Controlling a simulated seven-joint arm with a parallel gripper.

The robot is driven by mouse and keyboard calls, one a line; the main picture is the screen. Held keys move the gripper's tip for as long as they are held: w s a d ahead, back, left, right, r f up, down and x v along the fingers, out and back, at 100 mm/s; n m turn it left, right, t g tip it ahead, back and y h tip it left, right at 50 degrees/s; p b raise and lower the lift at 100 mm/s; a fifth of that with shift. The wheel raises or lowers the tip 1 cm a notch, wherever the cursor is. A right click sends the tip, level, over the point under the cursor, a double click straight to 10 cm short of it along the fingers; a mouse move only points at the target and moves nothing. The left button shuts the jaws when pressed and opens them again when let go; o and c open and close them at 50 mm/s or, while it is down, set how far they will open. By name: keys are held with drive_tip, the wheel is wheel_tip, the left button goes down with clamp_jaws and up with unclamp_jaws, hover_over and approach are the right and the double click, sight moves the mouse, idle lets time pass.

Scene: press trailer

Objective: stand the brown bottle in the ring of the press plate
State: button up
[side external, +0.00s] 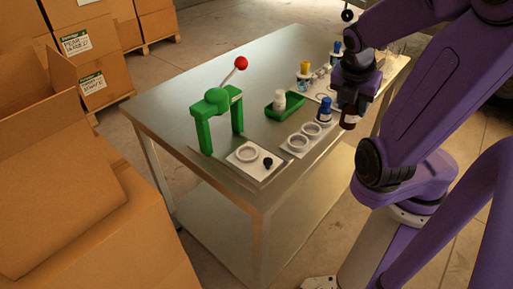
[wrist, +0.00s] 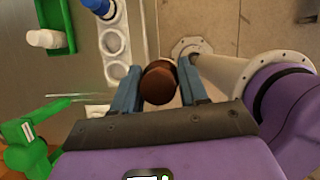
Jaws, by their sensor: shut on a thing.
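My gripper (side external: 353,97) is shut on the brown bottle (side external: 348,124), which hangs in the air off the table's right front edge in the side external view. In the wrist view the bottle's brown top (wrist: 158,80) sits between the two fingers. The green press (side external: 205,120) with its red-knobbed lever stands on the table, left of my gripper. Its pale press plate (side external: 255,174) lies in front of it with a white ring (side external: 247,152), which looks empty, and a black knob (side external: 267,162). In the wrist view, the press (wrist: 28,130) shows at lower left.
A white rack (side external: 290,150) with rings holds a blue bottle (side external: 325,112) between press and gripper. Behind it are a green tray (side external: 270,112) with a white bottle (side external: 279,101) and a yellow-capped bottle (side external: 304,75). Cardboard boxes (side external: 85,225) stand left of the table.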

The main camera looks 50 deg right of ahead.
drive_tip(key=w+a+m+g, duration=0.1)
drive_tip(key=w+a+m, duration=0.3)
drive_tip(key=w+a, duration=0.15)
drive_tip(key=m+g+y, duration=0.1)
drive_tip(key=m+g, duration=0.1)
drive_tip(key=m, duration=0.2)
hover_over(247, 155)
wheel_tip(247, 155, down, 8)
drive_tip(key=shift+f, duration=1.7)
drive_tip(key=shift+f, duration=0.15)
drive_tip(key=o, duration=1.1)
drive_tip(key=shift+o, duration=0.2)
